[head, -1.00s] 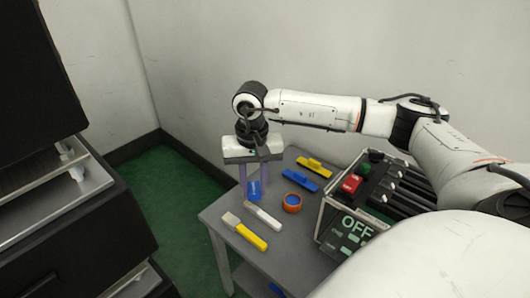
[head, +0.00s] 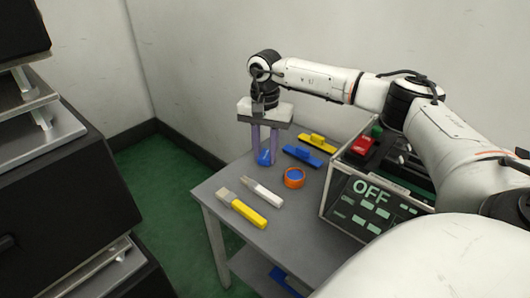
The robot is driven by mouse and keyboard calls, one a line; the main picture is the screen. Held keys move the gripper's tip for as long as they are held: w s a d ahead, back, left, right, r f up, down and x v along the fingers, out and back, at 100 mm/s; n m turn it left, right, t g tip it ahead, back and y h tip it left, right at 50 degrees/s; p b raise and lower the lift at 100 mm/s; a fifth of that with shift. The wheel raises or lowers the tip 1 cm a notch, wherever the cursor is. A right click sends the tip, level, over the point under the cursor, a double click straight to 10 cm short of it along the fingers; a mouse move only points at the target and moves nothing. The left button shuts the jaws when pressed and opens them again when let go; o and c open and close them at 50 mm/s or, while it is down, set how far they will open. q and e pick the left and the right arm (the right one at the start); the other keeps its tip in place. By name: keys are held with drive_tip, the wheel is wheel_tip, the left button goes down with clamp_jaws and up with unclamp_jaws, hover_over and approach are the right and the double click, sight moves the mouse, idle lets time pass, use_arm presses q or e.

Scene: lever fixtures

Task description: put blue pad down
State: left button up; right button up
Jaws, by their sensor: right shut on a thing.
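My right gripper (head: 264,157) points down over the back left part of the grey table (head: 221,192). Its two purple-grey fingers are shut on a small blue pad (head: 264,160), which shows low between the fingertips. The fingers hide part of the pad, and I cannot tell whether it touches the tabletop. My left gripper is not in view.
A blue handled tool (head: 302,156) and a yellow one (head: 318,144) lie right of the gripper. An orange ring with blue inside (head: 294,178), a white-handled tool (head: 263,191) and a yellow-handled tool (head: 243,210) lie in front. A control box (head: 368,205) reading OFF stands right.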

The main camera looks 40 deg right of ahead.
sight(265, 156)
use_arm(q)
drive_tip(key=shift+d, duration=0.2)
use_arm(e)
drive_tip(key=shift+f, duration=0.85)
drive_tip(key=shift+f, duration=0.1)
drive_tip(key=o, duration=0.9)
use_arm(q)
drive_tip(key=p, duration=0.1)
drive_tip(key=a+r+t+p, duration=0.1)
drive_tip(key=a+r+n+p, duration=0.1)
drive_tip(key=p, duration=0.1)
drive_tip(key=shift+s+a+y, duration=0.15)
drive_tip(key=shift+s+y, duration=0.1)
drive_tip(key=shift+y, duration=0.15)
use_arm(e)
wheel_tip(265, 156, up, 12)
drive_tip(key=shift+r, duration=0.15)
